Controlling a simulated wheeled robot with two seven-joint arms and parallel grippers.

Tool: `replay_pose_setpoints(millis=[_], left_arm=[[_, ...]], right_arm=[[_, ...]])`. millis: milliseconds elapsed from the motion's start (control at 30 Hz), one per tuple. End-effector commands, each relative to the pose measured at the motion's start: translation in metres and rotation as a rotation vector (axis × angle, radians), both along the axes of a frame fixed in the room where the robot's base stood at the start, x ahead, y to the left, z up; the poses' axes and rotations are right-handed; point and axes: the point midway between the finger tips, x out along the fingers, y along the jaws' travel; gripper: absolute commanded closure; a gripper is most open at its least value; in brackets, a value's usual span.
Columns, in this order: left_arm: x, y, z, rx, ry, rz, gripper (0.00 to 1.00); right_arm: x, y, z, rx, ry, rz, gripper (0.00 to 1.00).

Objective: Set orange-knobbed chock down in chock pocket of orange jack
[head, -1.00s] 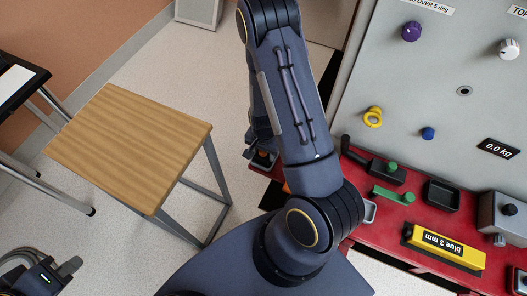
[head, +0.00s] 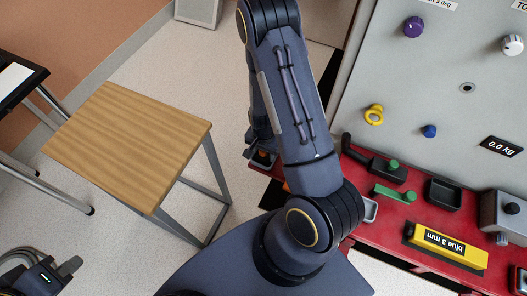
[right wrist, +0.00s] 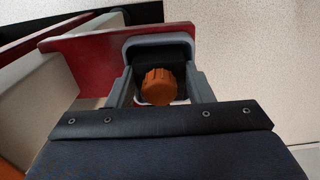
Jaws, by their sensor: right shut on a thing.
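The orange-knobbed chock (right wrist: 160,87) is between the two fingers of my right gripper (right wrist: 161,80) in the right wrist view. The gripper is shut on it. A grey, rounded rim (right wrist: 158,40) with a dark inside surrounds the chock's far side; I cannot tell whether the chock rests on its floor. In the head view the knob (head: 263,154) shows small beside my right arm, at the red bench's left end. An orange patch (head: 287,187) beside the arm may be the orange jack, mostly hidden. My left gripper (head: 66,269) is at the lower left, away from the bench, its opening unclear.
The red bench (head: 385,233) carries green-knobbed parts (head: 394,193), a black tray (head: 443,194) and a yellow block labelled blue 3 mm (head: 447,244). A grey panel (head: 440,90) rises behind. A wooden table (head: 130,145) stands bare at left, with open floor between.

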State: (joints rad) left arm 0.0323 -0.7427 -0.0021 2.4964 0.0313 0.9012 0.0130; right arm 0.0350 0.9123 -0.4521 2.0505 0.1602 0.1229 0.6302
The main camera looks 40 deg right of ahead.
Motion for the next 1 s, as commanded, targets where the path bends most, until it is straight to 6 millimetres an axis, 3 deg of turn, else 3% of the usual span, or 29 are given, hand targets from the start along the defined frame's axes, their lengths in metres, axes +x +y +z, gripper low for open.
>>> replay_pose_setpoints(millis=[33, 67, 233, 567, 1000], left_arm=[[0.0, 0.0, -0.001, 0.0, 0.0, 0.0, 1.0], [0.0, 0.0, -0.001, 0.0, 0.0, 0.0, 1.0], [0.0, 0.0, -0.001, 0.0, 0.0, 0.0, 1.0], [0.0, 0.0, 0.0, 0.0, 0.0, 0.0, 1.0], [0.0, 0.0, 0.018, 0.0, 0.0, 0.0, 1.0]], right_arm=[[0.0, 0.0, -0.001, 0.0, 0.0, 0.0, 0.99], [0.0, 0.0, -0.001, 0.0, 0.0, 0.0, 0.52], [0.0, 0.0, -0.001, 0.0, 0.0, 0.0, 0.3], [0.0, 0.0, 0.003, -0.001, 0.0, 0.0, 0.28], [0.001, 0.0, 0.069, -0.001, -0.003, 0.001, 0.28]])
